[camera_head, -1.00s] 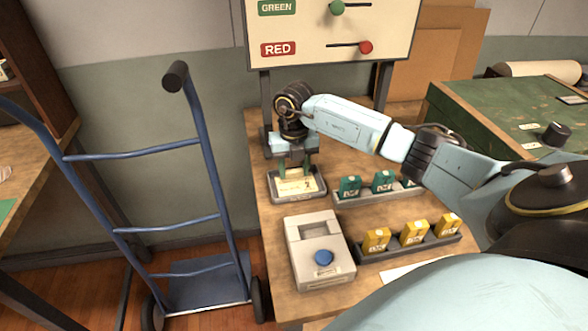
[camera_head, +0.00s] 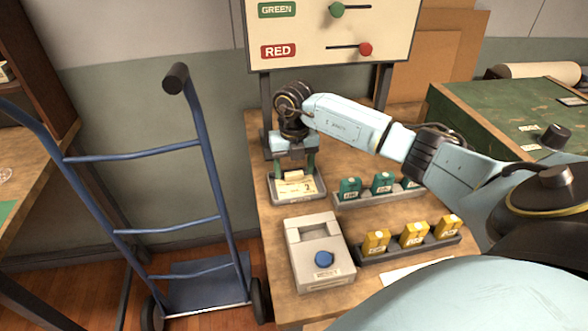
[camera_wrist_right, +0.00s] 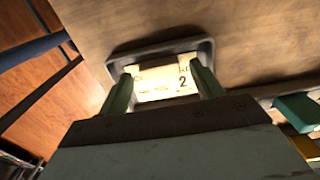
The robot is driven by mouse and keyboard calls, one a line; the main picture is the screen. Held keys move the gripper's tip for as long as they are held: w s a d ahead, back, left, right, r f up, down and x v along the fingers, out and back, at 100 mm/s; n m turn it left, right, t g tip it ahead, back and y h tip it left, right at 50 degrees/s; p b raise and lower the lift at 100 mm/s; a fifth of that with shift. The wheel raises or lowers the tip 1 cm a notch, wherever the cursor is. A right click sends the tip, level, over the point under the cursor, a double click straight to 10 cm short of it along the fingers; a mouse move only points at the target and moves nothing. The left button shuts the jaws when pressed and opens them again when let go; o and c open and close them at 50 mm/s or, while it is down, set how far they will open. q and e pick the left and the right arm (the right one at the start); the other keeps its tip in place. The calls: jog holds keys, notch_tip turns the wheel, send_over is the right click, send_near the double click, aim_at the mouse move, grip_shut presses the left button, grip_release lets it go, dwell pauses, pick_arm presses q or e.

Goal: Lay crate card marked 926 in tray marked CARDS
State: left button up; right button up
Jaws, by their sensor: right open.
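The crate card (camera_head: 291,190) is a cream card lying in a grey tray (camera_head: 310,201) at the back left of the wooden table. Only part of its print is readable, so its number cannot be told in full. In the right wrist view the card (camera_wrist_right: 160,82) lies inside the tray rim (camera_wrist_right: 150,50), and a "2" shows on it. My right gripper (camera_head: 294,172) is just above the tray with its green fingers apart. In the right wrist view the fingers (camera_wrist_right: 162,85) stand open on either side of the card. The left gripper is out of view.
A grey box with a blue button (camera_head: 324,258) stands in front of the tray. Racks of teal blocks (camera_head: 349,187) and yellow blocks (camera_head: 414,234) stand to the right. A blue hand truck (camera_head: 205,220) stands left of the table; a board (camera_head: 330,30) rises behind.

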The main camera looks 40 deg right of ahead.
aim_at(294, 173)
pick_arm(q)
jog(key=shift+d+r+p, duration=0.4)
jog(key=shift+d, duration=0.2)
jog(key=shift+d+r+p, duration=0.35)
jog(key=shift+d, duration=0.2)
pick_arm(e)
notch_tip(294, 173, up, 11)
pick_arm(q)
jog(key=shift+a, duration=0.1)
pick_arm(e)
jog(key=shift+r, duration=0.1)
